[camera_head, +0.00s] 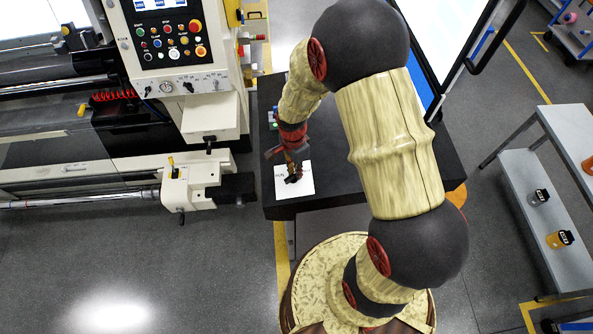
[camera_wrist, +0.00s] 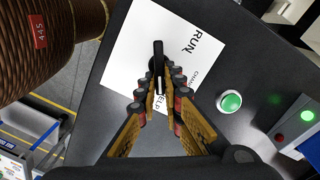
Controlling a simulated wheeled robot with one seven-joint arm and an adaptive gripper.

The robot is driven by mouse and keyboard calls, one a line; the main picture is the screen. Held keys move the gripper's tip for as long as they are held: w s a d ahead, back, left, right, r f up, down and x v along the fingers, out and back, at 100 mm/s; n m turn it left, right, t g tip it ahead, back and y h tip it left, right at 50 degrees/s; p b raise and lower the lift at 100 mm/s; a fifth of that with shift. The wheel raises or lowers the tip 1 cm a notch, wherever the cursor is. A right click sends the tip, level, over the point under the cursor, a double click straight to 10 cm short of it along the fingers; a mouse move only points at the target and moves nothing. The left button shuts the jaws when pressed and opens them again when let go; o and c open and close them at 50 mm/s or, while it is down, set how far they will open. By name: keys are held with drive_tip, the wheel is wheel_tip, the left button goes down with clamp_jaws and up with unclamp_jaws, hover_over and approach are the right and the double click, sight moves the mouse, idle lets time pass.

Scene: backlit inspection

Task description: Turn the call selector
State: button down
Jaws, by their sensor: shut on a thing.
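The call selector is a black knob with a raised bar handle (camera_wrist: 158,52) on a white label card (camera_wrist: 125,40). The card reads "RUN", a partly readable "CHAN…" and a partly covered "HELP". A white mark on the handle points down the wrist picture, toward the "HELP" side; its exact setting is hard to tell. My gripper (camera_wrist: 160,86) is shut on the handle, one finger on each side. In the head view my gripper (camera_head: 293,172) is over the card (camera_head: 307,182), and the knob is mostly hidden and small there.
The card lies on a black table (camera_head: 335,185). A green round button (camera_wrist: 230,102) and a grey box with green and red lights (camera_wrist: 304,128) are right of the card in the wrist view. A cream machine (camera_head: 190,105) stands left; a grey shelf (camera_head: 535,200) stands right.

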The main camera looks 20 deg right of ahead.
drive_tip(key=shift+w+n, duration=0.1)
drive_tip(key=shift+n, duration=0.2)
drive_tip(key=n, duration=0.1)
drive_tip(key=n+b, duration=0.1)
drive_tip(key=n, duration=0.1)
drive_tip(key=n+b, duration=0.1)
drive_tip(key=n, duration=0.1)
drive_tip(key=shift+w+a+f+g, duration=0.1)
drive_tip(key=shift+w+a+g, duration=0.15)
drive_tip(key=shift+w+g, duration=0.15)
drive_tip(key=n, duration=0.1)
drive_tip(key=n+b, duration=0.1)
drive_tip(key=n, duration=0.2)
drive_tip(key=shift+w+a+h, duration=0.25)
drive_tip(key=shift+h, duration=0.15)
drive_tip(key=n, duration=0.2)
drive_tip(key=shift+a+n+b, duration=0.2)
drive_tip(key=shift+n+b, duration=0.2)
drive_tip(key=n, duration=0.2)
drive_tip(key=a+n+h, duration=0.1)
drive_tip(key=n, duration=0.2)
drive_tip(key=shift+w+b, duration=0.1)
drive_tip(key=shift+b, duration=0.2)
drive_tip(key=n, duration=0.6)
drive_tip(key=shift+s+a+f+h, duration=0.1)
drive_tip(key=shift+s+a+h, duration=0.15)
drive_tip(key=shift+a+h, duration=0.15)
drive_tip(key=shift+n, duration=0.4)
drive_tip(key=c, duration=2)
unclamp_jaws()
